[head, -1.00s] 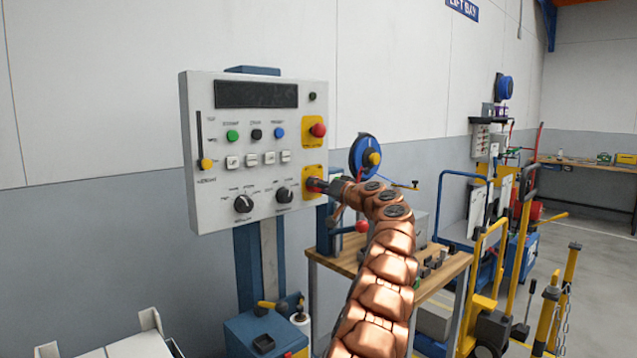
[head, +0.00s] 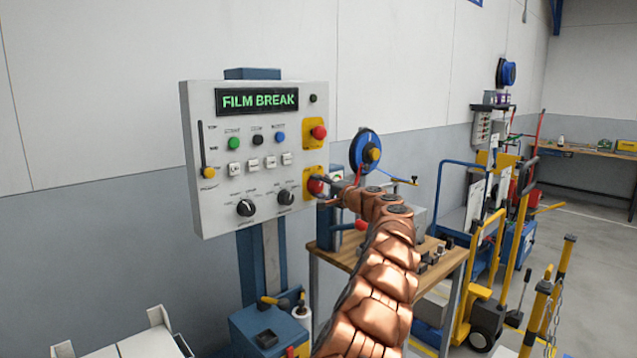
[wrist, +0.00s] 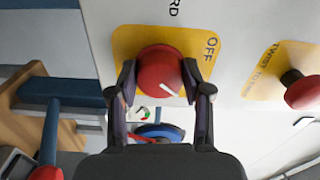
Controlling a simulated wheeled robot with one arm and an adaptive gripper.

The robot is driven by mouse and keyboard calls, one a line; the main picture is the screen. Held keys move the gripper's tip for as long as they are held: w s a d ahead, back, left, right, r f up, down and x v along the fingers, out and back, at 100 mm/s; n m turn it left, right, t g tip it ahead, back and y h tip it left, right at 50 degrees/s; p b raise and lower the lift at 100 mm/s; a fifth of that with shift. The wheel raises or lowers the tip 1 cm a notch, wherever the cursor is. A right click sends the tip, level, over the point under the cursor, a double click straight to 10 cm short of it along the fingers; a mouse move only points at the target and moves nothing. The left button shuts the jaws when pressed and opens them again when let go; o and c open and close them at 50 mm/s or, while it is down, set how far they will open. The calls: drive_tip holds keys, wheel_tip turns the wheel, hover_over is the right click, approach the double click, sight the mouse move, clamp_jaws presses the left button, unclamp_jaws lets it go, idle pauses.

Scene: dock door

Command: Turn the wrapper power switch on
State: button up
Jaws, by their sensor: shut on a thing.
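The wrapper power switch (head: 315,186) is a red rotary knob on a yellow plate at the lower right of the grey control panel (head: 222,210). In the wrist view, the red knob (wrist: 160,72) carries a short white pointer line, and "OFF" is printed on its plate (wrist: 207,62). My gripper (wrist: 160,85) is shut on the knob, one finger on each side. In the head view, my gripper (head: 325,190) reaches the knob from the right and partly hides it. The panel's display (head: 257,101) is lit and reads "FILM BREAK" in green.
A red button on a yellow plate (head: 319,133) sits just above the switch; the wrist view shows it (wrist: 303,92) at right. Dials, coloured buttons and a slider fill the panel. A wooden workbench (head: 345,258) stands below my arm. Open floor lies at far right.

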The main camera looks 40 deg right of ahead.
drive_tip(key=shift+r+m+p, duration=0.1)
drive_tip(key=shift+m+p, duration=0.25)
drive_tip(key=shift+m, duration=0.25)
drive_tip(key=o, duration=1.2)
drive_tip(key=shift+c, duration=0.2)
drive_tip(key=shift+s, duration=0.7)
drive_tip(key=s, duration=1)
drive_tip(key=shift+s+a, duration=0.15)
drive_tip(key=shift+s, duration=0.1)
